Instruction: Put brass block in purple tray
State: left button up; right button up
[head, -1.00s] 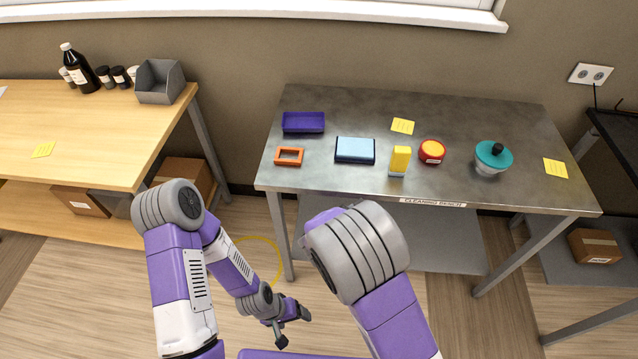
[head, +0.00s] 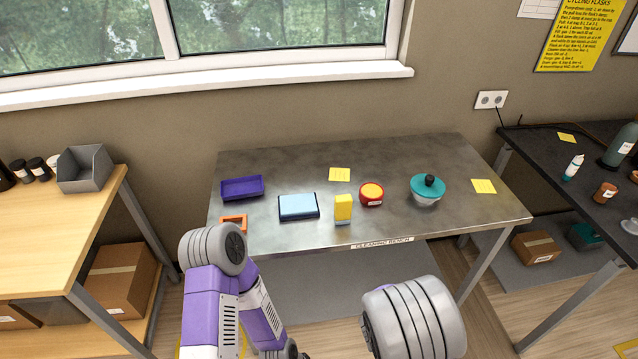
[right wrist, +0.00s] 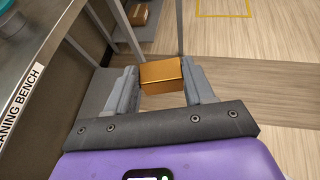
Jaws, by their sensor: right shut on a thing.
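The brass block (right wrist: 161,76) is an orange-gold box between the fingers of my right gripper (right wrist: 161,84) in the right wrist view. The gripper is shut on it and holds it beside the edge of the cleaning bench, with the floor beyond. The purple tray (head: 242,188) lies on the bench's left part in the head view and looks empty. My left arm shows at the lower middle of the head view, but its gripper is out of the frame. The right gripper is also out of the head view.
The metal cleaning bench (head: 300,165) also holds an orange frame (head: 234,222), a blue box (head: 298,206), a yellow-and-white item (head: 343,208), a red round container (head: 371,194) and a teal-lidded bowl (head: 427,190). A wooden table (head: 50,235) stands left, a dark bench (head: 560,160) right.

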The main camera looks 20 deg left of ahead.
aim_at(243, 190)
jog(key=z, duration=2.05)
jog(key=k, duration=1.45)
jog(key=u, duration=1.85)
